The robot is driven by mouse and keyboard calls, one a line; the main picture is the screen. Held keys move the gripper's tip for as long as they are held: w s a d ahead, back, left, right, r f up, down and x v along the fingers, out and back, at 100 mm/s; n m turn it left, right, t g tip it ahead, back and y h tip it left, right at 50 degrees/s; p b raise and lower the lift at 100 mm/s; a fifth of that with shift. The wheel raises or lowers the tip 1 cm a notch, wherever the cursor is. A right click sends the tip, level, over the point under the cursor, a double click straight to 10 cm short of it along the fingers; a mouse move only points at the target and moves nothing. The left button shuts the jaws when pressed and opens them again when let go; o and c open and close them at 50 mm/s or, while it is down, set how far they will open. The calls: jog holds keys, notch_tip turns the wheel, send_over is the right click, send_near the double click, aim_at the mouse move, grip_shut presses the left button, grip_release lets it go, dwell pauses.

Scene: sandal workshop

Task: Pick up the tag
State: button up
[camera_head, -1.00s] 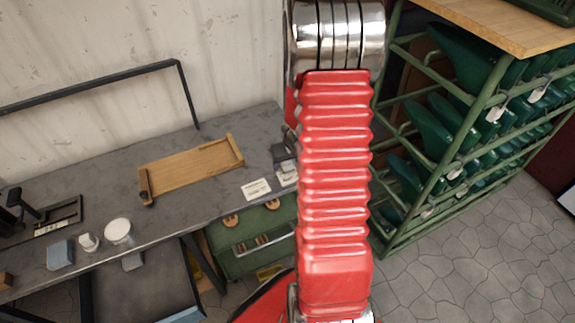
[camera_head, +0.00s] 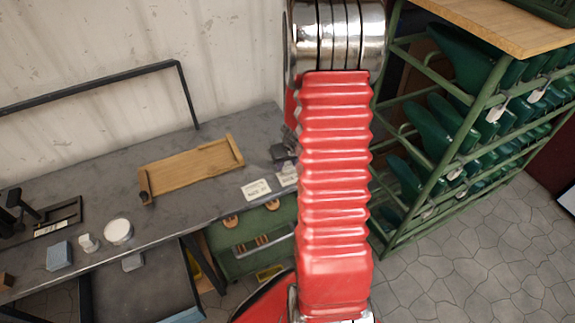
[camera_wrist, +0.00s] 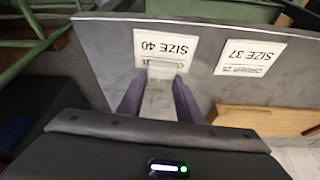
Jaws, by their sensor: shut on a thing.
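My gripper (camera_wrist: 158,92) is shut on a pale grip piece at the near edge of the SIZE 40 tag (camera_wrist: 166,48). This white tag with black print reads upside down in the wrist view and lies at the bench edge. In the head view the tag (camera_head: 287,179) shows partly beside my red arm, with my gripper (camera_head: 283,152) just above it. A second white tag, SIZE 37 (camera_wrist: 249,57), lies apart to the right in the wrist view; in the head view it is to the left (camera_head: 256,189). My arm hides part of this area.
The grey bench (camera_head: 225,200) holds a wooden tray (camera_head: 190,170), a white round tub (camera_head: 118,231) and a blue-grey block (camera_head: 59,256). A green drawer unit (camera_head: 250,245) stands below. A green rack (camera_head: 450,150) of shoe lasts stands right. Bare bench lies around the tray.

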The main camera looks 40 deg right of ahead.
aim_at(287, 166)
jog(key=shift+r, duration=0.1)
notch_tip(287, 166, up, 10)
dwell(0.9)
dwell(0.5)
